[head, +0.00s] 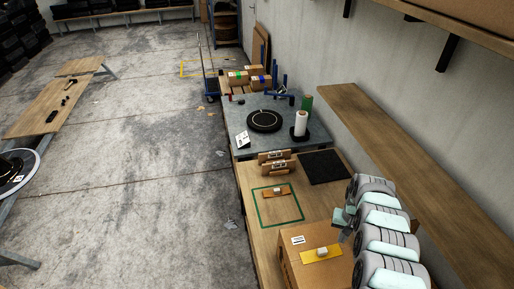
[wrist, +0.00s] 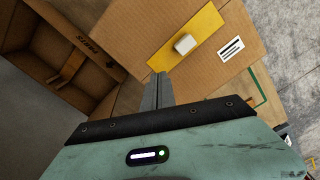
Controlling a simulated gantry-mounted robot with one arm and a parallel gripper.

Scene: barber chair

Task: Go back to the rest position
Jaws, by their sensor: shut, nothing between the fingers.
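My gripper (wrist: 161,92) is shut and empty in the wrist view, its fingers together above the edge of a cardboard box. In the head view my arm stands at the lower right, and the gripper end (head: 342,222) is beside and above that box (head: 301,267). The fingertips are too small to make out there. On the box lies a yellow strip (head: 307,257) with a small pale block (head: 322,252) on it. The strip (wrist: 205,29) and the block (wrist: 184,44) also show in the wrist view, apart from the fingers.
A green outlined square (head: 264,221) on the wooden table holds an orange strip with a small block. Behind it are small brown boxes (head: 275,160), a black mat (head: 324,167) and a grey table with a black turntable (head: 264,121). A wooden shelf (head: 390,135) runs along the right wall.

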